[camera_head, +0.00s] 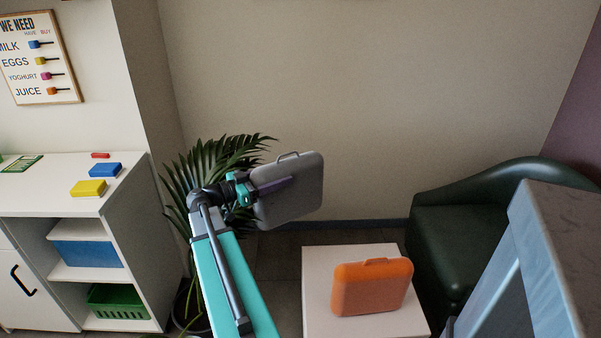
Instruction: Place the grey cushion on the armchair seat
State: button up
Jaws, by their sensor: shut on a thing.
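The grey cushion (302,203), a flat rounded square with a small loop on top, is held up in the air near the middle of the view. My gripper (268,190) is shut on it, with a dark finger across its near face. My teal arm reaches up to it from the bottom. The dark green armchair (536,172) stands at the right, well apart from the cushion. Its seat (450,232) is partly visible and looks bare there. The grey block in front hides the rest of the chair.
An orange cushion (372,288) stands on a white low table (318,262) between my arm and the armchair. A grey block with a marbled top (565,225) is at the lower right. A potted plant (180,190) and white shelf unit (130,215) are on the left.

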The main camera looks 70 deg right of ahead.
jog(key=w+a+r+n+t+h+p, duration=0.1)
jog(key=w+a+r+n+t+p, duration=0.1)
jog(key=w+a+r+t+p, duration=0.45)
jog(key=w+a+r+n+t+h+p, duration=0.1)
jog(key=w+a+n+p, duration=0.2)
jog(key=w+a, duration=0.75)
jog(key=w+a+r+n+t+h+p, duration=0.25)
jog(key=w+a+t+p, duration=0.2)
jog(key=w+a, duration=0.45)
jog(key=w+a+r+n+t+y+p, duration=0.1)
jog(key=a+r+n+t+p, duration=0.1)
jog(key=a, duration=0.9)
jog(key=w+a+r+n+t+y+p, duration=0.2)
jog(key=a+p, duration=0.4)
jog(key=a, duration=0.5)
jog(key=w+a+r+n+t+y+p, duration=0.2)
jog(key=a+r+t+p, duration=0.3)
jog(key=a, duration=0.7)
jog(key=shift+w+r+n+t, duration=0.15)
jog(key=shift+r+n+t, duration=0.15)
jog(key=shift+n+t, duration=0.35)
jog(key=shift+a, duration=0.1)
